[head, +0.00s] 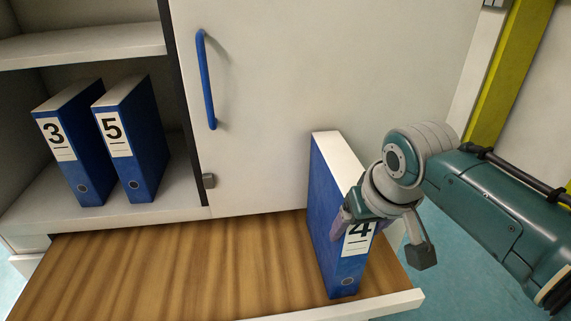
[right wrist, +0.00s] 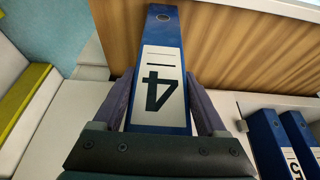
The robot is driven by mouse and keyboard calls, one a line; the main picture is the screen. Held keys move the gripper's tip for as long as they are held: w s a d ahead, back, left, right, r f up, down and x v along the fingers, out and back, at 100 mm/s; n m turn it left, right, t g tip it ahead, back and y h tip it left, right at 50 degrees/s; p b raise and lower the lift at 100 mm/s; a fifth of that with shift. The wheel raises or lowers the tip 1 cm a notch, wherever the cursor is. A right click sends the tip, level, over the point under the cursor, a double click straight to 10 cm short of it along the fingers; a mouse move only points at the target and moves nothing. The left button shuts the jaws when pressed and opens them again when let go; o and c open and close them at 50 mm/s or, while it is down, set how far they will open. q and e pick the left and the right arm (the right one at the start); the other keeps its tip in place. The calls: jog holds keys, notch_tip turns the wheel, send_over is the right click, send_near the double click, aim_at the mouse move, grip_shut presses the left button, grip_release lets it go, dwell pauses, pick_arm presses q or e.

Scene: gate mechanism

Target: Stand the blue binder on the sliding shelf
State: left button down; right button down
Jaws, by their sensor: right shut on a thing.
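The blue binder marked 4 (head: 322,185) stands upright at the right end of the pulled-out sliding shelf (head: 170,270), which has a wood-grain top. Its spine faces the front, and its lower edge appears to meet the shelf top. My right gripper (head: 355,222) is shut on the binder, with one finger on each side of its spine. In the right wrist view the fingers (right wrist: 160,108) flank the label of the binder (right wrist: 162,50). My left gripper is not in view.
Binders marked 3 (head: 80,165) and 5 (head: 145,165) stand in the open compartment at the left. A closed white door (head: 300,80) with a blue handle (head: 206,80) rises behind the shelf. The shelf's left and middle are bare. A yellow post (head: 507,70) stands at the right.

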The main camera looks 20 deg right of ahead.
jog(key=shift+w+d+r, duration=0.1)
jog(key=shift+w+r, duration=0.05)
grip_release()
jog(key=shift+f, duration=0.2)
jog(key=shift+r, duration=0.1)
